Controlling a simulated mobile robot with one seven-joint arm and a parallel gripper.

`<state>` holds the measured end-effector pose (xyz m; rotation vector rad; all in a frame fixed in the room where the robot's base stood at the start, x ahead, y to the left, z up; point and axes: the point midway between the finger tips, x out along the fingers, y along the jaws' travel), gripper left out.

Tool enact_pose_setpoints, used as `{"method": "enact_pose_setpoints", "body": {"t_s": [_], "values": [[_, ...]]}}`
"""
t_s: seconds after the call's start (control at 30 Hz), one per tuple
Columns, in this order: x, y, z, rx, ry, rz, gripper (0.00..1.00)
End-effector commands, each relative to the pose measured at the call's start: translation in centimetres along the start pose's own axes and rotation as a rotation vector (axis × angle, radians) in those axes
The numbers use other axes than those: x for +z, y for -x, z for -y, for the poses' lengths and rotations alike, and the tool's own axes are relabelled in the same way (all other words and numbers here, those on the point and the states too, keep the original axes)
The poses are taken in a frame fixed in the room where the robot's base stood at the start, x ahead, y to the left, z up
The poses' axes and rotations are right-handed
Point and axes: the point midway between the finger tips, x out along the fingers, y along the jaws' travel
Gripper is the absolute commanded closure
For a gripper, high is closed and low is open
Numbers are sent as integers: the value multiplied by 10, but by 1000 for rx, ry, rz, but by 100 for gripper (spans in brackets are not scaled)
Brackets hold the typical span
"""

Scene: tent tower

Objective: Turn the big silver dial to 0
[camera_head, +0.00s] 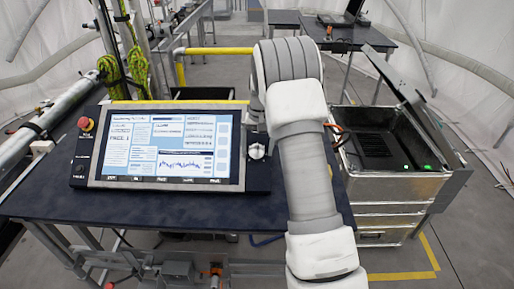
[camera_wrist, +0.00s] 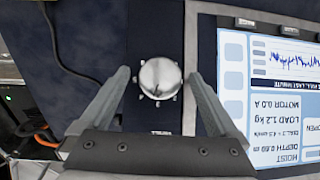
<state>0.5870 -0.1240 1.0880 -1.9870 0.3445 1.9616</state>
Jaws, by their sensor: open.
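The big silver dial (camera_head: 257,151) sits on the dark panel strip just right of the screen in the head view. In the wrist view the silver dial (camera_wrist: 159,77) is round, with a raised grip bar across it and small marks around its lower edge. The marks are too small to read. My gripper (camera_wrist: 157,95) is open, with one finger on each side of the dial and gaps between the fingers and the dial. In the head view my arm hides the gripper.
The screen (camera_head: 167,148) stands left of the dial, with a red emergency button (camera_head: 85,124) at its upper left corner. The dark table (camera_head: 130,207) carries the console. An open metal case (camera_head: 392,187) stands to the right. A dark cable (camera_wrist: 62,50) runs left of the dial.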

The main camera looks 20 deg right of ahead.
Motion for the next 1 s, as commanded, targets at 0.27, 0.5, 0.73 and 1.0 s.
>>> {"method": "enact_pose_setpoints", "body": {"t_s": [0.27, 0.5, 0.73, 1.0], "values": [[0, -6, 0, 0, 1, 0, 4], [0, -6, 0, 0, 0, 0, 31], [0, -5, 0, 0, 0, 0, 72], [0, -5, 0, 5, 8, 0, 89]]}}
